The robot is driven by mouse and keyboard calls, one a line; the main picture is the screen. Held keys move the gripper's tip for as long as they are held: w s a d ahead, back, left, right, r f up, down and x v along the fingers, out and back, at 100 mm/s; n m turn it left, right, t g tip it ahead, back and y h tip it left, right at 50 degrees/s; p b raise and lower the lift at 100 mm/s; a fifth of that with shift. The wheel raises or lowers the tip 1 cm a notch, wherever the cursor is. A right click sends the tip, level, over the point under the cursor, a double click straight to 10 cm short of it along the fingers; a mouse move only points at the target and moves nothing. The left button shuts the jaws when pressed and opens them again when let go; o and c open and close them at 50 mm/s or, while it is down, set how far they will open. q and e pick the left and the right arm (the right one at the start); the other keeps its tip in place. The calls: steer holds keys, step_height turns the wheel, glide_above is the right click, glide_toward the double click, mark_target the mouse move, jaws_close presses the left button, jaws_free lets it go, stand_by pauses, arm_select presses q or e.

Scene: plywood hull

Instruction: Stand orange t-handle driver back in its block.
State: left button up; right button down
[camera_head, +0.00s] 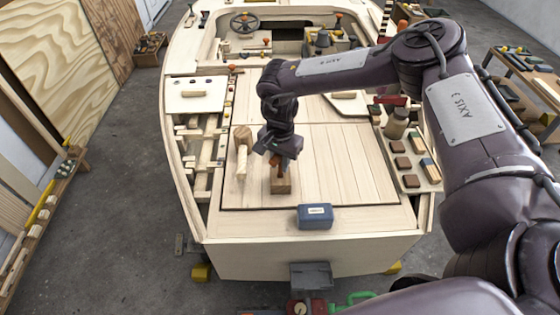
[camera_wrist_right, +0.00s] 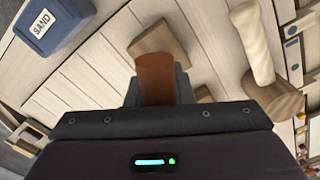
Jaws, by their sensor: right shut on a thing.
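The orange t-handle driver (camera_wrist_right: 155,78) shows in the right wrist view as an orange-brown handle between the fingers. My right gripper (camera_head: 284,160) is shut on it, low over the hull's deck. A wooden block (camera_head: 281,185) stands on the deck just below the gripper. In the right wrist view the block (camera_wrist_right: 160,42) lies directly beyond the handle, which overlaps its edge. The driver's shaft is hidden, so I cannot tell whether its tip is in the block or only above it. My left gripper is not in view.
A blue box (camera_head: 315,216) marked SAND in the wrist view sits nearer the deck's edge. Sanding blocks (camera_head: 403,163) line the right side. Planks right of the block are clear.

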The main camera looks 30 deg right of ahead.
steer(key=shift+f+b, duration=0.6)
steer(key=shift+f, duration=0.5)
steer(key=c, duration=1.2)
jaws_free()
